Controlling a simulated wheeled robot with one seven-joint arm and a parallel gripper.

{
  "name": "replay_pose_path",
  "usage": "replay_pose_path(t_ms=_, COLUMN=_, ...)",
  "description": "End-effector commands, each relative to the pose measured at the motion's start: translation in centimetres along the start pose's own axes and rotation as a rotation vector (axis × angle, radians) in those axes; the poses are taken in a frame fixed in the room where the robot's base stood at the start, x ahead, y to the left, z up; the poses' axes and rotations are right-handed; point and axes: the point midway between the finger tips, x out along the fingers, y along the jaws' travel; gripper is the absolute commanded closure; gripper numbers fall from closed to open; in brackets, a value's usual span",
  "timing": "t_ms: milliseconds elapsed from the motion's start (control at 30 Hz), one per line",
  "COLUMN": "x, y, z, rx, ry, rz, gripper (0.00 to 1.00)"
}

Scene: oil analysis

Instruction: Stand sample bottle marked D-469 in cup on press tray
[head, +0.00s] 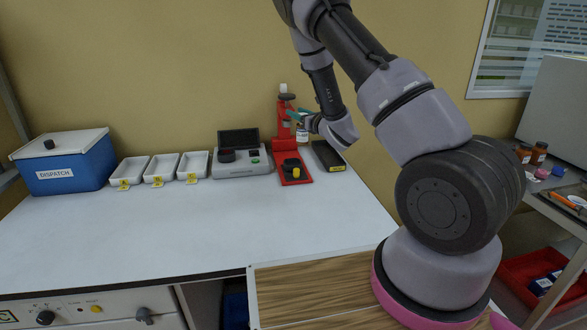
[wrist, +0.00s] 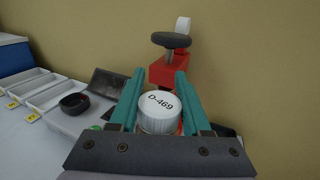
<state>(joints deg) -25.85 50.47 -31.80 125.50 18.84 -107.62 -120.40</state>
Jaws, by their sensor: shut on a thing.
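The sample bottle shows in the wrist view as a white cap (wrist: 159,109) marked D-469, between the two teal fingers of my gripper (wrist: 158,98). My gripper is shut on it. In the head view my gripper (head: 299,117) is at the red press, with the white bottle (head: 302,135) just below the fingers. The cup is not clearly visible. The bottle's base is hidden in the wrist view.
A grey instrument (head: 243,160) with a dark screen stands left of the press. Three white trays (head: 160,168) with yellow tags and a blue DISPATCH box (head: 62,165) are further left. A dark flat device (head: 328,156) lies right of the press. The front bench (head: 200,235) is clear.

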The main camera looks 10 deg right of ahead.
Motion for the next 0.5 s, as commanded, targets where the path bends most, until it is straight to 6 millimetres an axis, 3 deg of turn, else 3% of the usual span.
replay_pose_path(t_ms=33, x=0.9, y=0.5, z=2.1, rx=-0.002, ry=-0.011, rz=0.054, gripper=1.00)
replay_pose_path(t_ms=100, x=1.7, y=1.3, z=4.0, rx=-0.001, ry=-0.008, rz=0.126, gripper=1.00)
replay_pose_path(t_ms=300, x=2.6, y=2.9, z=7.6, rx=-0.001, ry=-0.003, rz=0.263, gripper=1.00)
replay_pose_path(t_ms=400, x=2.7, y=3.2, z=7.8, rx=0.001, ry=0.001, rz=0.294, gripper=1.00)
replay_pose_path(t_ms=500, x=2.7, y=3.3, z=6.3, rx=0.003, ry=0.005, rz=0.302, gripper=1.00)
